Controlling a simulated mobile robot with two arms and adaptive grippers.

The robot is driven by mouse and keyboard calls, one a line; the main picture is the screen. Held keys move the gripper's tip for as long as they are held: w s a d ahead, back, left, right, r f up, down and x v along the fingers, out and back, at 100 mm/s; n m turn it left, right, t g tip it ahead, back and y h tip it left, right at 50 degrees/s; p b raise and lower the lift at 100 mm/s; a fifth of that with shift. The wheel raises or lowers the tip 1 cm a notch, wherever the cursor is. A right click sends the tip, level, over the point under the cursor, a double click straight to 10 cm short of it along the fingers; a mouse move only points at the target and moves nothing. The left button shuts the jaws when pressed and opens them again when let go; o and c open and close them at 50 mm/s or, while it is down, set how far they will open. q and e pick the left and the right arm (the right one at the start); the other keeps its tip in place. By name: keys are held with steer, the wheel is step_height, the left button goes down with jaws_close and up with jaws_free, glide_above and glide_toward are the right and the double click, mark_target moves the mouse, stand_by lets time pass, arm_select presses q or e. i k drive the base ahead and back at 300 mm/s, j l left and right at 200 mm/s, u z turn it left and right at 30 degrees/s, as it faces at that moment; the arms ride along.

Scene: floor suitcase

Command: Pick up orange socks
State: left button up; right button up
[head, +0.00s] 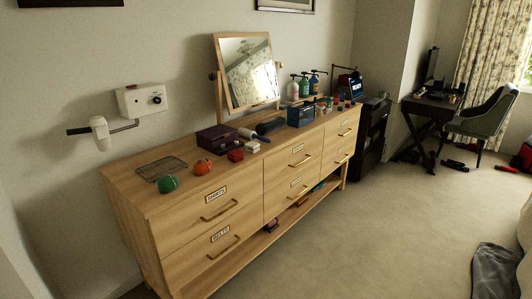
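A rounded orange bundle (203,167), which looks like the rolled orange socks, lies on top of the wooden dresser (170,232) near its front left part. A similar green bundle (168,183) lies to its left, and a smaller red item (236,155) lies to its right. The orange bundle is apart from both and nothing covers it. Neither of my grippers is in view.
A wire rack (161,168) lies behind the green bundle. A dark purple box (217,138) and a tilting mirror (246,70) stand further back. A white wall unit (142,99) hangs at left. The carpet (380,235) before the dresser is clear; dark cloth (495,272) lies at lower right.

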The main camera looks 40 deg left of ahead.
mark_target(201, 167)
steer(key=i+u, duration=0.15)
steer(key=i, duration=0.35)
steer(key=i+l+u, duration=0.2)
steer(key=i, duration=0.25)
steer(key=i+u, duration=0.15)
steer(key=i, duration=0.35)
steer(key=i+l+u, duration=0.2)
steer(key=i, duration=0.25)
